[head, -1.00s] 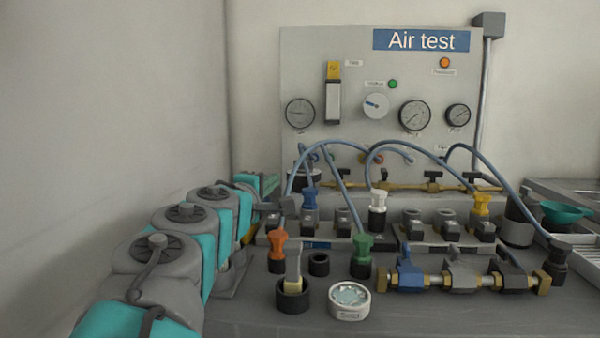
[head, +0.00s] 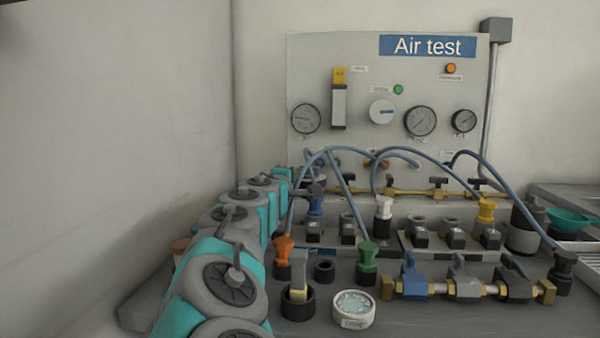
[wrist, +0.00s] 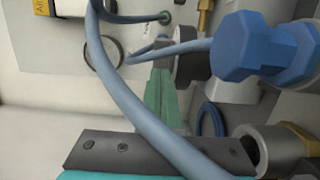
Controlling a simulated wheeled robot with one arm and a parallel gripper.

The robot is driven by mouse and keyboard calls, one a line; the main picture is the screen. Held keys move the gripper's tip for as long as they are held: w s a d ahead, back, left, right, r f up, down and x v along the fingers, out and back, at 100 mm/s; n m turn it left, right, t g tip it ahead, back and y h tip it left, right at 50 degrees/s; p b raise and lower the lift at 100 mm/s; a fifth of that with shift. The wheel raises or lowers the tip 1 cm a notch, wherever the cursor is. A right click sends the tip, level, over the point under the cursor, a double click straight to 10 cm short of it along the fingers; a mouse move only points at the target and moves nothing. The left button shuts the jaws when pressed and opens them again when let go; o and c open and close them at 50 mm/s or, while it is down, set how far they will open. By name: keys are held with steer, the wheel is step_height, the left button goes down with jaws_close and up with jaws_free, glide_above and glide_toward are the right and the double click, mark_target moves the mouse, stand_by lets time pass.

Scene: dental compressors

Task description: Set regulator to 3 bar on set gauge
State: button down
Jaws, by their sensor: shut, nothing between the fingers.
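The grey Air test panel (head: 352,60) carries a left gauge (head: 306,118), a larger gauge (head: 420,121), a smaller right gauge (head: 464,121) and a white dial (head: 383,111) with a blue mark. Their small labels and readings are too small to read, so I cannot tell which is the set gauge. In the wrist view, my gripper (wrist: 162,65) is shut, its green fingers pointing at the panel. A dark round part (wrist: 192,68) is beside the fingertips; contact and whether it is the regulator are unclear. In the head view, my fingers are mostly hidden behind the hoses.
A blue hose (wrist: 150,110) crosses close in front of my fingers, and a blue plug (wrist: 265,48) is at their right. Orange (head: 283,250) and green (head: 367,256) plugs, a round white-rimmed dish (head: 353,308) and a valve row (head: 465,285) stand on the bench.

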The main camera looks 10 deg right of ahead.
steer(key=shift+x, duration=0.95)
